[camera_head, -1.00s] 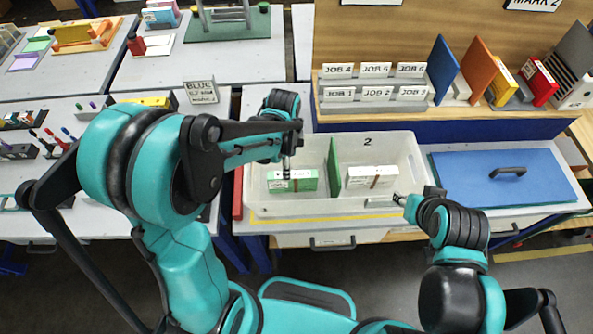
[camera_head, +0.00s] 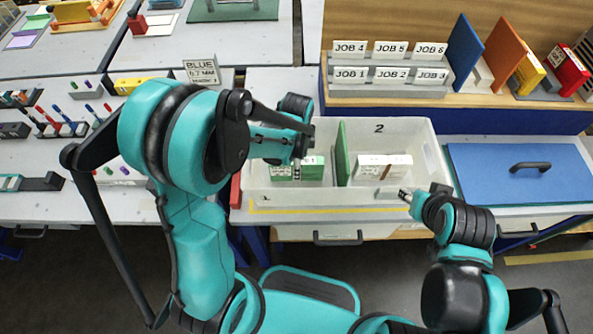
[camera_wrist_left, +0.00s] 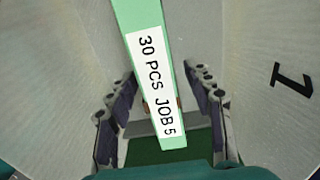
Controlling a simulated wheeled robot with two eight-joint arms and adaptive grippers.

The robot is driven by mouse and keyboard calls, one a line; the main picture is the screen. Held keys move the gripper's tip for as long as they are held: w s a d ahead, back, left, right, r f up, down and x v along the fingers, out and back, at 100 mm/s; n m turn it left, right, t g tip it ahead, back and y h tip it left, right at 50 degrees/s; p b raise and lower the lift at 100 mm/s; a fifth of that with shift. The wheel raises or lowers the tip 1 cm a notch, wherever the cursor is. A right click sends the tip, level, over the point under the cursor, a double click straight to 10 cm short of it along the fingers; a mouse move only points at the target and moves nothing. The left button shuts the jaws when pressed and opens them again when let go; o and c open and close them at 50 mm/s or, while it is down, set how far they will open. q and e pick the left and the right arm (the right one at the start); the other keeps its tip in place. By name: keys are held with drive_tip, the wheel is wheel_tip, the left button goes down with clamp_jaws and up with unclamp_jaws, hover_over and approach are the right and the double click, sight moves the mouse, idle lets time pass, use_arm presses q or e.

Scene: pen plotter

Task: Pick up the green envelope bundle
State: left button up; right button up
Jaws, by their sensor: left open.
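The green envelope bundle (camera_head: 312,168) lies in the left compartment of the clear bin (camera_head: 262,207). In the left wrist view the bundle (camera_wrist_left: 138,18) shows a white label reading "30 PCS JOB 5". My left gripper (camera_head: 297,172) is over the bundle, pointing down. In the wrist view its open fingers (camera_wrist_left: 161,112) stand on either side of the bundle, with gaps visible. My right gripper (camera_head: 404,195) is at the bin's front right, apart from the green bundle; its jaw state is too small to tell.
A white bundle (camera_head: 375,168) lies in the right one, marked 2. A blue lid with a handle (camera_head: 560,178) is to the right. A rack of JOB cards (camera_head: 390,75) stands behind the bin.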

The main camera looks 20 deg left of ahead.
use_arm(q)
wheel_tip(320, 180, down, 2)
drive_tip(key=shift+r, duration=0.1)
clamp_jaws()
